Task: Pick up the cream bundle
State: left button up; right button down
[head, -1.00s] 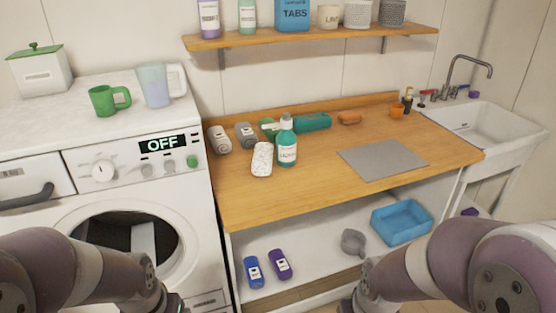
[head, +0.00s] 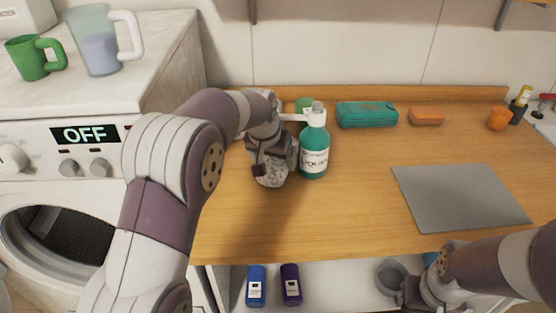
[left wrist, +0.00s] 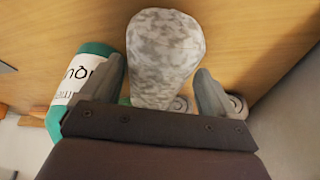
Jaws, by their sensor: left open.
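The cream bundle, a pale roll with grey speckles, lies on the wooden counter; in the head view its near end (head: 272,178) shows below my left gripper (head: 268,150). In the left wrist view the bundle (left wrist: 166,45) lies between the two spread fingers of my left gripper (left wrist: 163,85), with a small gap on each side. The left gripper is open and sits over the bundle.
A teal pump bottle (head: 314,155) stands close on the bundle's right; it also shows beside the left finger (left wrist: 85,85). A teal case (head: 366,114), an orange bar (head: 426,116) and a grey mat (head: 460,195) lie farther right. Blue (head: 256,287) and purple (head: 291,285) bottles are below.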

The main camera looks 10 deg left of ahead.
pick_arm(q)
jog(key=x, duration=0.2)
jog(key=shift+w+f, duration=0.15)
jog(key=shift+f, duration=0.25)
jog(key=shift+w+d+f, duration=0.1)
jog(key=shift+w+f, duration=0.15)
jog(key=shift+s+r, duration=0.1)
jog(key=shift+c, duration=0.3)
jog(key=shift+s, duration=0.1)
jog(key=c, duration=0.9)
